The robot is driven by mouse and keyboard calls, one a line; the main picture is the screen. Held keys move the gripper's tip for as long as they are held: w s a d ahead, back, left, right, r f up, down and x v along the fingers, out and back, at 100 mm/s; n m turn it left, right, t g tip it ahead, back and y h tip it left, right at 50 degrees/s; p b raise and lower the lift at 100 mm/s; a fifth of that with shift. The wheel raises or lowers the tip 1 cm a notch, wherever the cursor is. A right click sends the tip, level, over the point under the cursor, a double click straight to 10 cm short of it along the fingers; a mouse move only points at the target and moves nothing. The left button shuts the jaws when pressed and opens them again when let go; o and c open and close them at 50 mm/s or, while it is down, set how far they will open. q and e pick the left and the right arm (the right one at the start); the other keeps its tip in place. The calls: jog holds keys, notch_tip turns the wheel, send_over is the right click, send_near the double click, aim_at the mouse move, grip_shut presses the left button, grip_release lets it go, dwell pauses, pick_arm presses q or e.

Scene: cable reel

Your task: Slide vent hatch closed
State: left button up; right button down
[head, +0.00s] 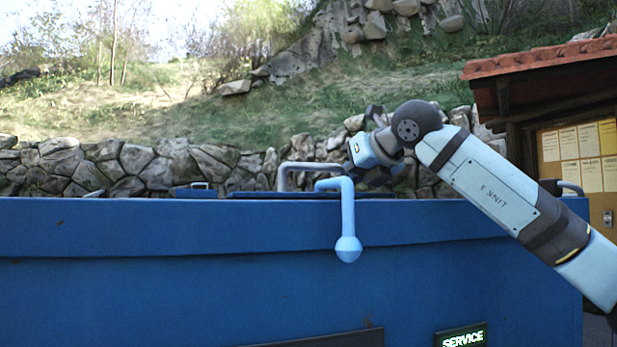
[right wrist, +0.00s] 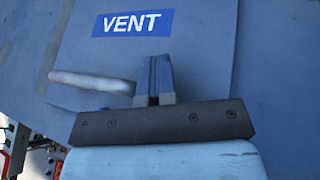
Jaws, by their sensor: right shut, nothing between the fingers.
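The vent hatch is a flat blue panel (right wrist: 215,60) with a white-on-blue VENT label (right wrist: 133,23) in the right wrist view. A pale bar handle (right wrist: 90,82) stands on it, its right end close beside my right gripper's fingers (right wrist: 157,65). I cannot tell whether they touch. These fingers are shut and empty, over the panel below the label. In the head view my right gripper is above the blue housing's top, its fingertips not clearly visible. A grey bar handle (head: 283,176) shows left of it, above a thin blue panel edge (head: 310,194). My left gripper is out of view.
A light-blue crank with a round knob (head: 348,248) hangs in front of the blue housing (head: 150,260), near my right wrist. A SERVICE sign (head: 461,338) is low on its front. Dark and red parts (right wrist: 15,140) show at the wrist view's lower left.

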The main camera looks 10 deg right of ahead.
aim_at(321, 167)
jog(key=shift+s+a+b, duration=0.15)
jog(key=shift+a+b, duration=0.1)
jog(key=shift+a, duration=1.45)
jog(key=shift+s+a+b, duration=0.1)
jog(key=shift+a+b, duration=0.15)
jog(key=shift+a, duration=1.6)
jog(key=shift+d+r+p, duration=0.35)
jog(key=shift+d+r, duration=0.2)
jog(key=shift+r, duration=0.25)
jog(key=shift+d+r+p, duration=0.3)
jog(key=shift+d+r, duration=0.25)
jog(key=shift+r, duration=0.2)
jog(key=shift+s+f+b, duration=0.1)
jog(key=shift+s+b, duration=0.1)
jog(key=shift+b, duration=0.1)
jog(key=s+b, duration=0.1)
jog(key=s, duration=0.2)
jog(key=s+r+b, duration=0.1)
jog(key=s+b, duration=0.1)
jog(key=s, duration=0.2)
jog(key=s+d+r+b, duration=0.1)
jog(key=s+b, duration=0.1)
jog(key=s, duration=0.1)
jog(key=shift+s, duration=0.75)
